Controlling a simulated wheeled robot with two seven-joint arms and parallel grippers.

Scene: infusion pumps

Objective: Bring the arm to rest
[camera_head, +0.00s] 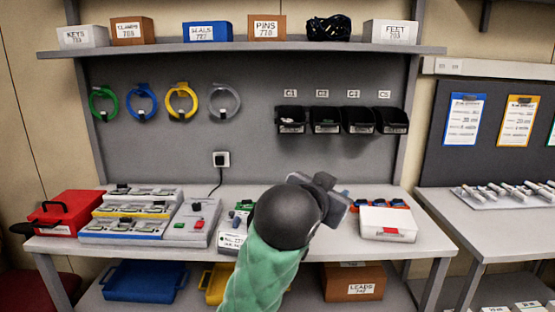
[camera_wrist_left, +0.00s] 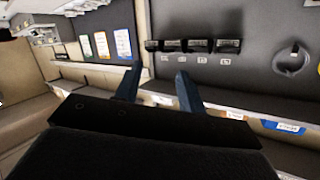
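My left arm, in a green sleeve with a dark round wrist, rises from the bottom middle of the head view. Its left gripper (camera_head: 336,193) is over the workbench (camera_head: 340,250), pointing toward the back panel, and is partly hidden behind the wrist. In the left wrist view the left gripper (camera_wrist_left: 158,85) shows its two dark blue fingers spread apart with nothing between them. That view is upside down and looks toward the wall. My right gripper is in neither view.
Stacked pumps (camera_head: 130,213), a red toolbox (camera_head: 65,211) and a grey box with buttons (camera_head: 192,222) stand left on the bench. A device (camera_head: 231,240) is partly behind my arm. A white case (camera_head: 393,224) is right. Black bins (camera_head: 326,120) and a shelf (camera_head: 240,47) are behind.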

